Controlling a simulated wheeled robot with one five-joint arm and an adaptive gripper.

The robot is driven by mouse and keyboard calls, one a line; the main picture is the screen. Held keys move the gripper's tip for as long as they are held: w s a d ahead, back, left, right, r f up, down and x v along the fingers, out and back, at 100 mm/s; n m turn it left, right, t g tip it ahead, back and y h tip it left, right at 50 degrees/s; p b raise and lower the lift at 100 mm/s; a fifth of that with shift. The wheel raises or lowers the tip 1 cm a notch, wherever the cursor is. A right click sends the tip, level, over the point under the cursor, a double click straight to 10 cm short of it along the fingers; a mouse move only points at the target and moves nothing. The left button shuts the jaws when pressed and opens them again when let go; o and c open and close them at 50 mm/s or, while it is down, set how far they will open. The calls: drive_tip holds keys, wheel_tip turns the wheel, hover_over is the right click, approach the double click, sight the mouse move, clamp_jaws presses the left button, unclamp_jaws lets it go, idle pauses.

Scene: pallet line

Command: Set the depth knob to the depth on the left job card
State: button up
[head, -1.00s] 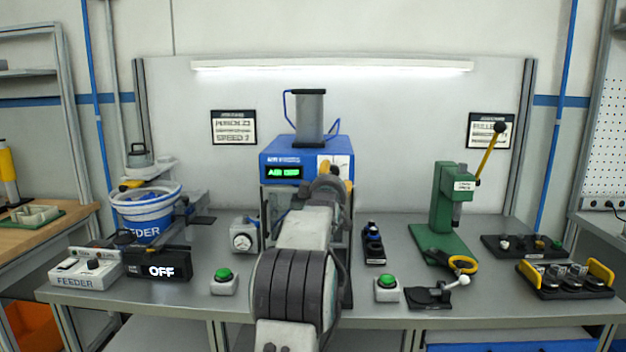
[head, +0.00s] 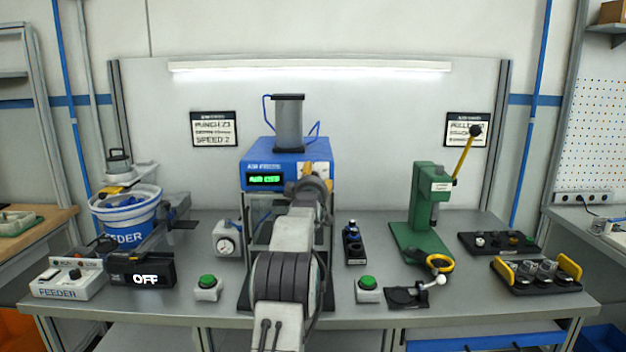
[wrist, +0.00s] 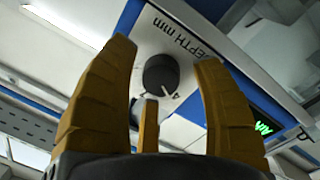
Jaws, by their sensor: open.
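The black depth knob (wrist: 160,74) sits on the white "DEPTH mm" panel (wrist: 190,52) in the wrist view, with a white mark on its lower right side. My gripper (wrist: 168,58) is open, its yellow fingers on either side of the knob with visible gaps; I cannot tell their distance from the panel. In the head view my gripper (head: 318,174) covers much of the panel on the blue press (head: 285,153). The left job card (head: 214,128) on the back wall reads about "PUNCH 23" and "SPEED 2"; its middle line is too small to read.
Green buttons (head: 207,282) and (head: 367,283) stand at the table's front. The feeder bowl (head: 126,215) is on the left, the green lever press (head: 432,205) on the right. A right job card (head: 467,129) hangs behind its lever.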

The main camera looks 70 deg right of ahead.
drive_tip(key=shift+c, duration=0.3)
clamp_jaws()
idle(0.3)
drive_tip(key=shift+m+b, duration=0.3)
drive_tip(key=m+b, duration=0.1)
drive_tip(key=m, duration=0.6)
drive_tip(key=shift+y, duration=0.3)
drive_tip(key=shift+w+r, duration=0.1)
idle(0.4)
drive_tip(key=shift+o, duration=0.3)
unclamp_jaws()
